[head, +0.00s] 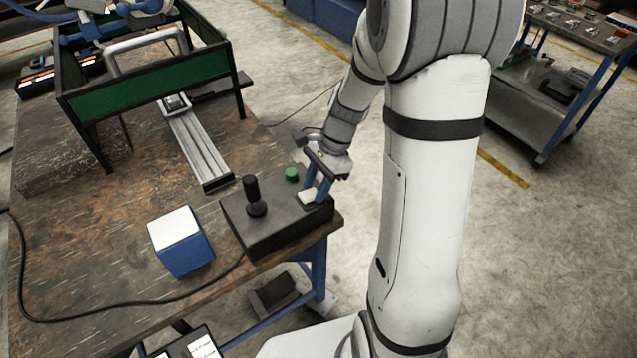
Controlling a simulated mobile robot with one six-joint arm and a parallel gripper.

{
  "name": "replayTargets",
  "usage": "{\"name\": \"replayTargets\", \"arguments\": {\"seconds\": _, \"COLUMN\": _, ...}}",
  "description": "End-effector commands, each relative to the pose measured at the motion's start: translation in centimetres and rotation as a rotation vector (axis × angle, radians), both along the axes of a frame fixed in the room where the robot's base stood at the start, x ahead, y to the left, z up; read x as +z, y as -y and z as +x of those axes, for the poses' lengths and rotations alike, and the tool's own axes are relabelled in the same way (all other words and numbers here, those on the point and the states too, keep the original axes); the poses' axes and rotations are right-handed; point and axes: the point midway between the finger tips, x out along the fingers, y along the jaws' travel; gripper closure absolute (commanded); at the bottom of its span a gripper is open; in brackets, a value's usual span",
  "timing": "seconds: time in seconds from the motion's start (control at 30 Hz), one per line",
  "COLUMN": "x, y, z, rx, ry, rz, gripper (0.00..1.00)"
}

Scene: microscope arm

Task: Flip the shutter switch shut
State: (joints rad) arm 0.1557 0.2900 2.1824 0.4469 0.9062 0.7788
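A dark control box (262,232) sits at the front right corner of the wooden table. It carries a black joystick (254,197) and a green button (291,174). A small white piece (307,198), perhaps the shutter switch or its plate, shows on the box's right side. My gripper (315,192) reaches down from the upper right, with its blue fingers at this white piece. The fingers partly cover that spot. I cannot tell whether they touch it, how far apart they are, or which way the switch lever points.
A blue box with a white top (179,241) stands left of the control box. A metal rail (197,147) leads back to a green-panelled frame (150,80). A black cable (110,309) runs along the table's front. A cart (560,90) stands at the far right.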

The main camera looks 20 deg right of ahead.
Motion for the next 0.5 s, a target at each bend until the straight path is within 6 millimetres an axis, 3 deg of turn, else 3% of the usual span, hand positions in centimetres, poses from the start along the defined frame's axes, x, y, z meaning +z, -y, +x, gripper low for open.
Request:
{"name": "replayTargets", "arguments": {"seconds": 0.33, "x": 0.04, "y": 0.04, "z": 0.04, "rx": -0.001, "ry": 0.001, "rz": 0.000, "gripper": 0.94}}
{"name": "replayTargets", "arguments": {"seconds": 0.5, "x": 0.34, "y": -0.18, "z": -0.05, "rx": 0.002, "ry": 0.011, "rz": -0.038, "gripper": 0.94}}
